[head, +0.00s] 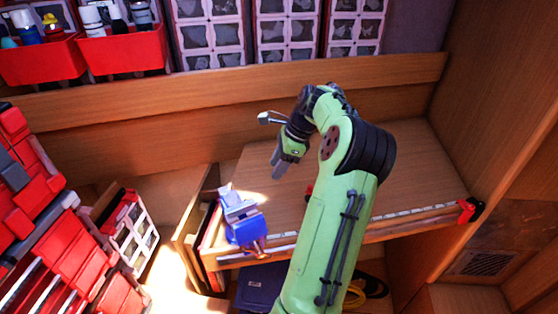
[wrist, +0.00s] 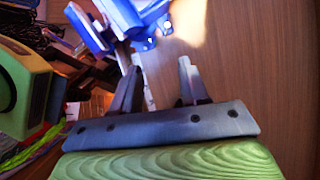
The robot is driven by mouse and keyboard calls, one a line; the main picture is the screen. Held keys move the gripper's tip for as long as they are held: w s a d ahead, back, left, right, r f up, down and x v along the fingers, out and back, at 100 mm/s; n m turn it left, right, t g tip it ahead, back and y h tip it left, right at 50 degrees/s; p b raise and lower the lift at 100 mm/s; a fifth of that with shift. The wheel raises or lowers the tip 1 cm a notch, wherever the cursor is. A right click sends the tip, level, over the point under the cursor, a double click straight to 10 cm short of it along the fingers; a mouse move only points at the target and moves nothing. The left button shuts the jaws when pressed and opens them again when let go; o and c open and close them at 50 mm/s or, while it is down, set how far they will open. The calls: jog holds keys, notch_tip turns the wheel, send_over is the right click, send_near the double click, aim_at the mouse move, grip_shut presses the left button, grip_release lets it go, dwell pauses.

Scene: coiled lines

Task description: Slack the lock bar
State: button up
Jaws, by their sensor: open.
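A blue vise (head: 243,228) with grey jaws (head: 237,203) sits at the front left corner of the wooden workbench (head: 400,165). A small brownish part (head: 260,249) shows low at its front; I cannot tell whether this is the lock bar. The vise (wrist: 128,18) also shows at the top left of the wrist view, cut off by the frame edge. My gripper (head: 277,169) is above the bench, behind and to the right of the vise. In the wrist view my gripper (wrist: 160,70) is open, with nothing between its fingers and the vise beyond the fingertips.
A red and black clamp (head: 469,210) sits at the bench's right front corner. Red drawers (head: 75,255) stand at the left, and red bins (head: 120,50) sit on the back shelf. The bench top right of the vise is mostly clear.

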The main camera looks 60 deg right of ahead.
jog(key=shift+v, duration=0.9)
jog(key=shift+a, duration=0.1)
jog(key=v, duration=1.5)
jog(key=shift+s+a+r, duration=0.15)
jog(key=shift+a+r, duration=0.05)
jog(key=shift+r, duration=0.15)
